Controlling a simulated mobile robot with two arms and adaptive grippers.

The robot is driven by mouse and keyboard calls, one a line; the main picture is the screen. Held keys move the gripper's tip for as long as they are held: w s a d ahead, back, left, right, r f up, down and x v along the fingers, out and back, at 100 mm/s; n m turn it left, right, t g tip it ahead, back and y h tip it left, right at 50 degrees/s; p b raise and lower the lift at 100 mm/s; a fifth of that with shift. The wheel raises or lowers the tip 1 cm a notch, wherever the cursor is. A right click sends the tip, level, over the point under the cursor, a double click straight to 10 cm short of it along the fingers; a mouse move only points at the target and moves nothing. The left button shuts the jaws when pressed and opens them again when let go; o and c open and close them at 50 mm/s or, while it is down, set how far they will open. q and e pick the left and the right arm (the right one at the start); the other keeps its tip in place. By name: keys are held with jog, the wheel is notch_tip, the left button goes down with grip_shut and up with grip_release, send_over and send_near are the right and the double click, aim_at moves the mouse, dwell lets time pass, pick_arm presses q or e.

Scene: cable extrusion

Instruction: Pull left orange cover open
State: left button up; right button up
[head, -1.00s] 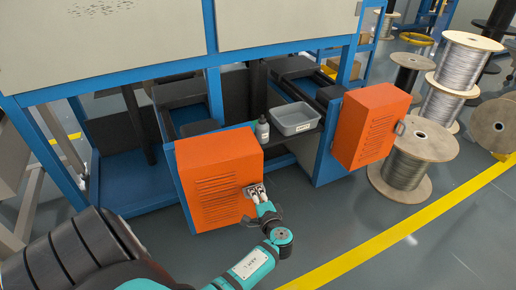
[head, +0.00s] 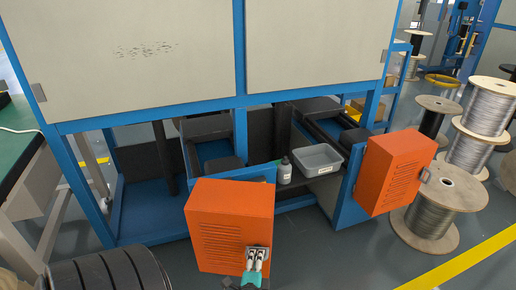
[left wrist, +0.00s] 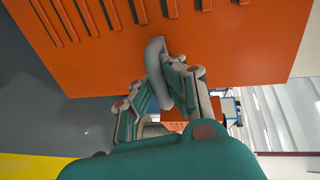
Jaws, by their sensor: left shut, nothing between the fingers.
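The left orange cover (head: 228,222) is a boxy, slotted panel low at the front of the blue machine frame, standing out from it. It also fills the top of the left wrist view (left wrist: 215,45). Its curved grey handle (left wrist: 154,68) shows there. My left gripper (head: 257,256) is at the cover's lower right front. In the left wrist view its fingers (left wrist: 167,88) are shut right by the handle. I cannot tell if they touch it. The right orange cover (head: 395,172) stands out on the other side of the bay. My right gripper is not in view.
A grey tray (head: 318,160) and a small bottle (head: 285,171) stand in the bay between the covers. Wire spools (head: 430,210) stand at the right. A green-topped table (head: 14,145) is at the far left. Grey floor (head: 340,255) is free in front.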

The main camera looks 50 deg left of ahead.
pick_arm(q)
jog(key=o, duration=0.7)
jog(key=shift+w+d, duration=0.15)
jog(key=shift+d, duration=0.25)
jog(key=v, duration=1.2)
jog(key=shift+r, duration=0.1)
